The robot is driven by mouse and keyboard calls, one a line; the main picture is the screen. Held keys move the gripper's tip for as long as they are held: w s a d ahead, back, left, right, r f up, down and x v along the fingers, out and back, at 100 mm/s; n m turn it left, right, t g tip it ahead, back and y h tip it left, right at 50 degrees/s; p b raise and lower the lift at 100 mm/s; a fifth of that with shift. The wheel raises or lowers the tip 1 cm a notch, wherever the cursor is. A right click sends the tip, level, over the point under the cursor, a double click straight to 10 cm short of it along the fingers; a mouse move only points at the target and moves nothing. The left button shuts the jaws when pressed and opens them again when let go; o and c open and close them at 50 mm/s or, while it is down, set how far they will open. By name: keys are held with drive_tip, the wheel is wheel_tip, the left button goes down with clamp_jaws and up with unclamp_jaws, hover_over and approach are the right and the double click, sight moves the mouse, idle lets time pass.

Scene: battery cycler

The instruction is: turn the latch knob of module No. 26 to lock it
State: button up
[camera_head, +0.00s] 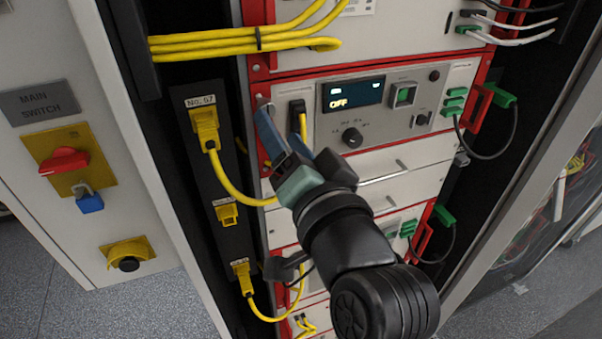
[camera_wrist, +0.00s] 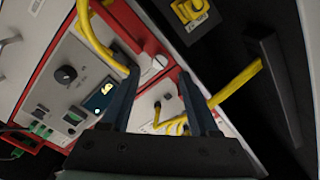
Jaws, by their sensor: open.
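My gripper (camera_head: 268,128) is at the left edge of a grey-white module (camera_head: 375,140) in a red frame, whose display reads OFF. In the wrist view my gripper (camera_wrist: 158,73) is open, its two dark blue fingers apart. A pale latch knob (camera_wrist: 153,66) on the red frame edge shows between and just beyond the fingertips. I cannot tell whether it touches them or how it is turned. In the head view the fingers largely hide this spot. No number 26 can be read in either view.
A drawer handle (camera_head: 384,174) and further modules lie below. A red main switch (camera_head: 63,162) is at left.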

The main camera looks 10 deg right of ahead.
drive_tip(key=b+v, duration=0.1)
drive_tip(key=v, duration=0.5)
drive_tip(key=shift+s+b, duration=0.35)
drive_tip(key=shift+s, duration=0.05)
drive_tip(key=shift+d, duration=0.1)
drive_tip(key=s+a+r+n+t+h, duration=0.1)
drive_tip(key=r+n+t, duration=0.1)
drive_tip(key=r, duration=0.5)
drive_tip(key=s+a+r+n+t+h+b, duration=0.1)
drive_tip(key=r+t, duration=0.3)
drive_tip(key=r, duration=0.4)
drive_tip(key=s+a+r+n+t+h, duration=0.1)
drive_tip(key=s+r+n+t+h, duration=0.1)
drive_tip(key=r, duration=0.6)
drive_tip(key=shift+s+a+n+t+h, duration=0.3)
drive_tip(key=shift+s+n+t, duration=0.3)
drive_tip(key=shift+t, duration=0.4)
drive_tip(key=shift+w+r, duration=0.1)
drive_tip(key=shift+c, duration=1)
drive_tip(key=shift+d, duration=0.2)
